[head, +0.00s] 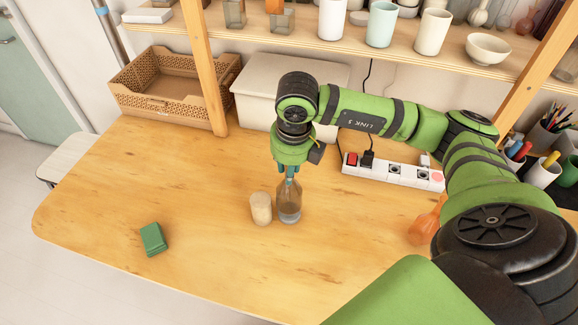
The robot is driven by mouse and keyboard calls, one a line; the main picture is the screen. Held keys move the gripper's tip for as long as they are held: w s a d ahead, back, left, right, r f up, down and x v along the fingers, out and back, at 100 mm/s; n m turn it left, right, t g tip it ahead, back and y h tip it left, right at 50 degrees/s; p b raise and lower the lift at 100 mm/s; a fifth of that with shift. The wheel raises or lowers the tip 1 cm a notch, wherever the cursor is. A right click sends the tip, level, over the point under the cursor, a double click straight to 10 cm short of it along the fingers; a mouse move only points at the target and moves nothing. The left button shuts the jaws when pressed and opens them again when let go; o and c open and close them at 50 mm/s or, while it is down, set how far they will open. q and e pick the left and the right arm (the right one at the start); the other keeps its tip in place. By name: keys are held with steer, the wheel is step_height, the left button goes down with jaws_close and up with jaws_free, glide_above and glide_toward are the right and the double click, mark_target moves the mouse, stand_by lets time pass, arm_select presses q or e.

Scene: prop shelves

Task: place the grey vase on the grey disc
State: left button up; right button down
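The grey vase (289,199) is a slim, see-through bottle shape with a narrow neck. It looks upright over the small grey disc (290,218), whose rim shows at its foot. I cannot tell whether the vase touches the disc. My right gripper (290,171) points down from above, with its fingers at the vase's neck. The fingers are too small here to tell whether they grip the neck. My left gripper is not in view.
A pale wooden cylinder (261,208) stands close to the vase's left. A green block (153,239) lies at the left front. A brown basket (165,83), white box (262,87) and power strip (393,172) line the back. An orange object (423,229) is at right, near my arm.

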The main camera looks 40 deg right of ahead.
steer(key=c, duration=1)
jaws_free()
step_height(320, 180, up, 11)
steer(key=b, duration=0.2)
glide_above(292, 188)
steer(key=shift+s+r, duration=0.2)
steer(key=shift+r, duration=0.35)
steer(key=shift+a, duration=0.1)
